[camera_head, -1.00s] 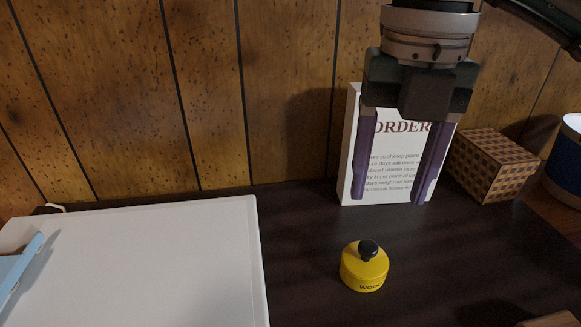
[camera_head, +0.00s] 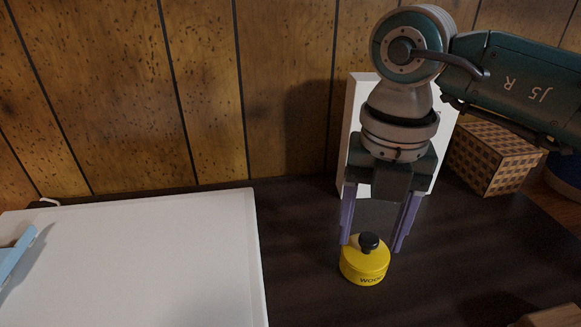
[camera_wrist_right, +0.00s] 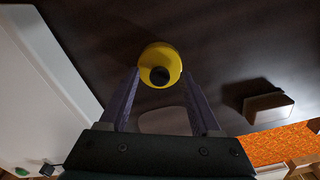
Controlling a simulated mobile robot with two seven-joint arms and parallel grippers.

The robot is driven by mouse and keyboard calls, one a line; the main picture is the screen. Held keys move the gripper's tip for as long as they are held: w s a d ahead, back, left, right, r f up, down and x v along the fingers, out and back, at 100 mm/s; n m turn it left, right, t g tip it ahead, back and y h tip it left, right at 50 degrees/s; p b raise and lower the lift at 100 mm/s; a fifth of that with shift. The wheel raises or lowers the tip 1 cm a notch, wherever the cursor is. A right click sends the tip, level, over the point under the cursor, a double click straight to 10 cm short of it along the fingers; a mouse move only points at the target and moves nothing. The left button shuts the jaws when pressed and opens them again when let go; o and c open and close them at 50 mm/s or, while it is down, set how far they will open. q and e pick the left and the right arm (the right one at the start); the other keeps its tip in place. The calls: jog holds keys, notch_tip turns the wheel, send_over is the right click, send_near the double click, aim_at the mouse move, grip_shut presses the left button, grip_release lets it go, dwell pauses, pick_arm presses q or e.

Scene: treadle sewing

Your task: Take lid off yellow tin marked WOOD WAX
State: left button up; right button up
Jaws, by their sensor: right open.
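The yellow tin (camera_head: 364,270) stands upright on the dark table, with its lid on and a black knob (camera_head: 368,242) on top. Part of its dark lettering shows at the front. My right gripper (camera_head: 372,246) is open and points down, its two purple fingers just behind the tin in the head view. In the right wrist view the tin (camera_wrist_right: 160,62) and its knob (camera_wrist_right: 159,77) lie just beyond the fingertips, roughly centred between them. I cannot tell whether a finger touches the tin. My left gripper is not in view.
A white box (camera_head: 357,110) stands behind my right arm. A large white board (camera_head: 140,265) covers the left. A wooden piece (camera_wrist_right: 268,107) lies to the right of the tin. Bare table surrounds the tin.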

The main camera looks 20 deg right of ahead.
grip_shut()
dwell(0.4)
